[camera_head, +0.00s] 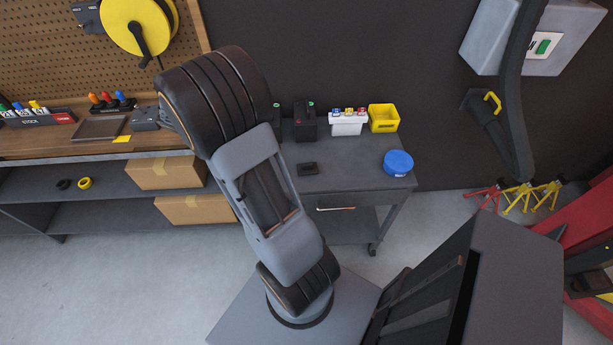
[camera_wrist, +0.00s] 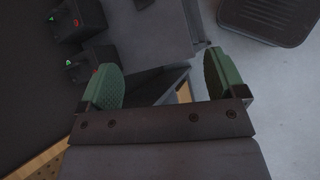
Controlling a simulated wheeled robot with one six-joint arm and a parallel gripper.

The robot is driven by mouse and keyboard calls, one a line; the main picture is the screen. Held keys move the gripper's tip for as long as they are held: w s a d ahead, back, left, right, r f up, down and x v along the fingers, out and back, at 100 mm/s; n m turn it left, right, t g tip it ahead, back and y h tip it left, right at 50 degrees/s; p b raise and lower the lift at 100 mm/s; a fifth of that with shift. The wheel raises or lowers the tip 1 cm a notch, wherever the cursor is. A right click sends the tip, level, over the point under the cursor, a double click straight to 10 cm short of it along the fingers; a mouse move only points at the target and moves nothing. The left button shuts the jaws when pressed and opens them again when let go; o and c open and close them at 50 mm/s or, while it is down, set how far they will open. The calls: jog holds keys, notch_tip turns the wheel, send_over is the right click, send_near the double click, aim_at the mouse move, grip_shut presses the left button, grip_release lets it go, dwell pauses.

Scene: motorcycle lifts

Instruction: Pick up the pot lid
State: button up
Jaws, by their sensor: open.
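No plain pot lid can be made out. A round blue thing (camera_head: 398,162) with a flat top sits at the right end of the grey cart top (camera_head: 345,177) in the head view; I cannot tell whether it is the lid. A small flat black thing (camera_head: 307,169) lies left of it on the cart. My gripper (camera_wrist: 161,82) is open in the wrist view, its two green pads wide apart with nothing held between them. In the head view my own arm hides my gripper. The blue thing does not show in the wrist view.
Black boxes (camera_head: 305,120), a white bin (camera_head: 347,122) and a yellow bin (camera_head: 383,118) line the cart's back edge. A black box (camera_wrist: 93,65) is close to the left pad in the wrist view. The workbench (camera_head: 165,139) stands left. The cart's front middle is clear.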

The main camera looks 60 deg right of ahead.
aim_at(306, 164)
jog(key=d+f+n+g+h+b, duration=0.1)
jog(key=d+f, duration=0.2)
jog(key=f, duration=0.2)
jog(key=d+f+n+g+b, duration=0.1)
jog(key=d+f+g, duration=0.1)
jog(key=d+f, duration=0.2)
jog(key=d+f+n+g+h+b, duration=0.1)
jog(key=d+f+g, duration=0.1)
jog(key=d+f, duration=0.2)
jog(key=shift+s+d+f+h+b, duration=0.1)
jog(key=shift+s+f+h+b, duration=0.1)
jog(key=shift+f, duration=0.5)
jog(key=shift+s+d+f+h+b, duration=0.1)
jog(key=shift+s+f+b, duration=0.1)
jog(key=shift+f, duration=0.45)
jog(key=shift+n, duration=0.3)
jog(key=x, duration=0.7)
jog(key=shift+s+d+f+p, duration=0.2)
jog(key=shift+d+p, duration=0.1)
jog(key=shift+p, duration=0.05)
jog(key=shift+p+x, duration=0.55)
jog(key=shift+x, duration=2.7)
jog(key=shift+c, duration=0.3)
jog(key=c, duration=0.9)
jog(key=shift+r, duration=0.1)
jog(key=shift+c, duration=0.2)
